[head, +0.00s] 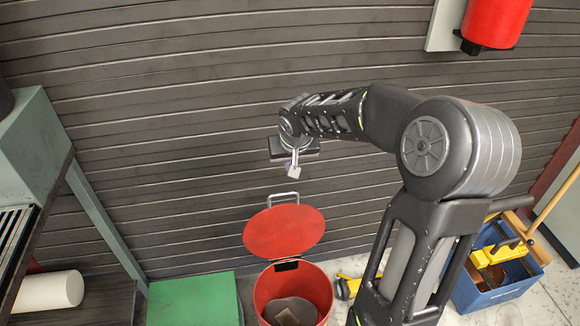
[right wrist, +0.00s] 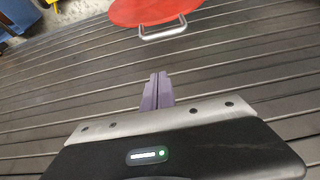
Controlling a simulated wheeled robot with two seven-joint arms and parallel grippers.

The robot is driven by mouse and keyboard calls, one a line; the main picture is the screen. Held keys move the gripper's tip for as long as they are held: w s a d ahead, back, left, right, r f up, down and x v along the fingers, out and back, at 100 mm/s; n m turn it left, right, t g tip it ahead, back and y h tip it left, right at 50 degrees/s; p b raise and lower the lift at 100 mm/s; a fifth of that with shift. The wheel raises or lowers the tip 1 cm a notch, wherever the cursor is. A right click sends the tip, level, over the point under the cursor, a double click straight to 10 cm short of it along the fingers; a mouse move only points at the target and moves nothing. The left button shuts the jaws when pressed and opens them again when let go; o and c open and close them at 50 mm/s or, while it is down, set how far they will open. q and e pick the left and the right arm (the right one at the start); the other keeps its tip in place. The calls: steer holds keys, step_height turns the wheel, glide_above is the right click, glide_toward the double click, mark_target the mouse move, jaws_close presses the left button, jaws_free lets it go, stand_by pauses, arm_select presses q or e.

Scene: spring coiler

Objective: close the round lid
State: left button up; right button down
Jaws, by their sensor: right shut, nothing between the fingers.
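The round red lid (head: 284,231) stands raised at the back of the red bin (head: 293,290) in the head view, and the bin's mouth is open. A grey metal handle (head: 283,200) sticks up from the lid's far edge. Dark and brown matter lies inside the bin. My right gripper (head: 293,171) is shut and empty, above the handle and apart from it. In the right wrist view, its purple fingers (right wrist: 158,88) are together, with the lid (right wrist: 155,11) and its handle (right wrist: 170,32) beyond them. My left gripper is not in view.
A green box (head: 195,300) stands left of the bin. A blue crate (head: 495,275) with yellow tools stands at the right. A grey slatted wall (head: 150,130) rises behind the bin. A table (head: 35,150) with a grey leg stands at the left.

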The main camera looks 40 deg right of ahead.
steer(key=b+x, duration=0.2)
steer(key=x, duration=0.7)
steer(key=shift+s+a+r, duration=0.1)
steer(key=shift+s+a, duration=0.25)
steer(key=shift+s, duration=0.3)
steer(key=shift+s+a+f, duration=0.1)
steer(key=shift+s+a, duration=0.25)
steer(key=shift+s, duration=0.3)
steer(key=shift+s+a+r, duration=0.1)
steer(key=shift+s+a, duration=0.25)
steer(key=shift+s, duration=0.25)
